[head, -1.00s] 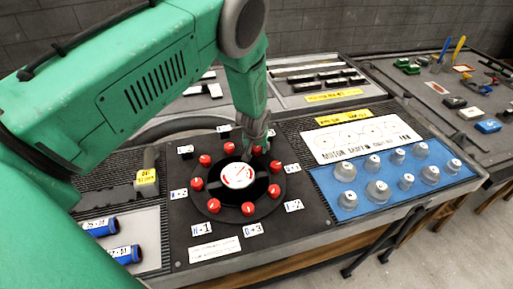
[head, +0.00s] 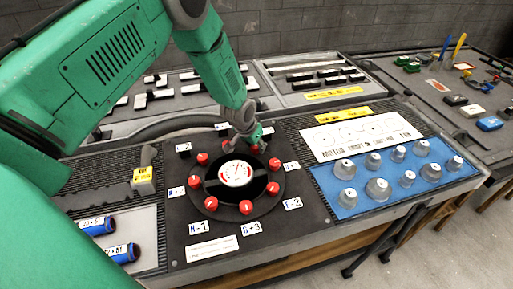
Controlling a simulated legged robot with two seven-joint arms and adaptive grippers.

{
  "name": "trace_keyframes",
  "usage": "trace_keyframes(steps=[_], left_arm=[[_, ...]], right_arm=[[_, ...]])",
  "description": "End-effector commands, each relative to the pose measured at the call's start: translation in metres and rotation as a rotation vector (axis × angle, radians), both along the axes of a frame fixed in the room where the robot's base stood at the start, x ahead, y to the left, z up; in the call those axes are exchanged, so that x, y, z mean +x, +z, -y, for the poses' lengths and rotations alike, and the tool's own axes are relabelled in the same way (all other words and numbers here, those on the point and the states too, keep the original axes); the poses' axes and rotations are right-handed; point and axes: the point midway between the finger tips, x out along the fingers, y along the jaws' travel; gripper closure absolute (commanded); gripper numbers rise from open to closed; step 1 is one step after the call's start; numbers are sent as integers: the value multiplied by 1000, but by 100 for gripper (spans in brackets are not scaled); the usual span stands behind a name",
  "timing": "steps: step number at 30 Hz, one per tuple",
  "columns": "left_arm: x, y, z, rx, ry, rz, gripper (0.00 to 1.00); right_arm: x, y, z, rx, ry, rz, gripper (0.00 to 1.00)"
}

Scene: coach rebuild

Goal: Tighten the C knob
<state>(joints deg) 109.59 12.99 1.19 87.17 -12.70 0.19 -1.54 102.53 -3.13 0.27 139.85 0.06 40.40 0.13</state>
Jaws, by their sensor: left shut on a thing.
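A round black dial plate carries a ring of several red knobs and a white-faced gauge (head: 236,173) in its middle. The knobs include one at the left back (head: 202,158) and one at the right (head: 275,163). White letter tags stand around the ring; H-1 (head: 198,228), G+3 (head: 252,227) and F-2 (head: 292,203) are readable. The tags at the back are too small or hidden to read. My left gripper (head: 244,143) points down at the back of the ring, shut on a red knob there and partly hiding it. I cannot read that knob's letter. My right gripper is not in view.
A blue panel (head: 333,194) with several grey knobs lies to the right, below a white diagram plate (head: 362,137). Blue cylinders (head: 122,253) lie at the left front. A yellow-tagged lever (head: 144,176) stands left of the dial.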

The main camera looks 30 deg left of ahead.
Motion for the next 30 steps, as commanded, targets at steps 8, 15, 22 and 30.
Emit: trace_keyframes(steps=[8, 15, 22, 30], left_arm=[[1, -2, -4, -3, -255, 3, 100], [1, -2, -5, -3, -482, 5, 100], [2, -3, -6, -1, -697, 5, 99], [2, -2, -6, 1, -908, 5, 99]], right_arm=[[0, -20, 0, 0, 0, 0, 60], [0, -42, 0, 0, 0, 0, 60], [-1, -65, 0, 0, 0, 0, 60], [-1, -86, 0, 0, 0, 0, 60]])
